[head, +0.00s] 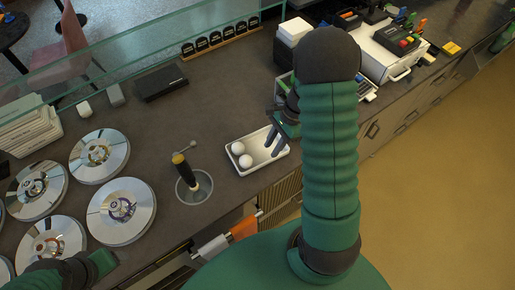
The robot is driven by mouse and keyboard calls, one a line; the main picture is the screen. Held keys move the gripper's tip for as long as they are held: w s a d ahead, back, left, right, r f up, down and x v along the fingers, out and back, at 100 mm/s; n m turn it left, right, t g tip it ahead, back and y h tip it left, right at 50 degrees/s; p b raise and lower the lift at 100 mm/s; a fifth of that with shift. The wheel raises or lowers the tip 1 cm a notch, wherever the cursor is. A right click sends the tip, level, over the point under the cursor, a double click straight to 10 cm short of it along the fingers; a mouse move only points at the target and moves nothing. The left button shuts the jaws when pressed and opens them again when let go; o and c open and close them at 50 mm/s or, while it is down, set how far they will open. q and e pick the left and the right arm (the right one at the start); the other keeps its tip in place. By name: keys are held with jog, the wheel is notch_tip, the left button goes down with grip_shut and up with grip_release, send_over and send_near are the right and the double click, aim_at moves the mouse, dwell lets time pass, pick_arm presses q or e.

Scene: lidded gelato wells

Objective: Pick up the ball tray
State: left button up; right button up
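The ball tray (264,161) is a white rectangular tray on the dark counter, near its front edge. Two white balls (241,155) lie in its left part. My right gripper (275,141) reaches in from the right, with two dark fingers apart over the tray's right part. I cannot tell whether the fingers touch the tray. My forearm hides part of the counter to the right. My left gripper (103,262) is at the lower left, near the round lids; its fingers do not show clearly.
Several shiny round lids (121,211) cover wells at the left. A scoop with a dark handle (182,166) stands in a round well (194,187) left of the tray. The counter behind the tray is clear.

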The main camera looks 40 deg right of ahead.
aim_at(268, 161)
jog(key=a+f, duration=0.1)
jog(key=f+p, duration=0.1)
jog(key=f, duration=0.1)
jog(key=a+f, duration=0.1)
jog(key=f, duration=0.1)
jog(key=shift+s+a, duration=0.35)
jog(key=shift+s, duration=0.05)
jog(key=shift+f, duration=0.25)
jog(key=shift+w+d+f, duration=0.15)
jog(key=shift+w+d, duration=0.1)
jog(key=shift+c, duration=0.3)
jog(key=c, duration=0.5)
jog(key=shift+s+a, duration=0.1)
grip_shut()
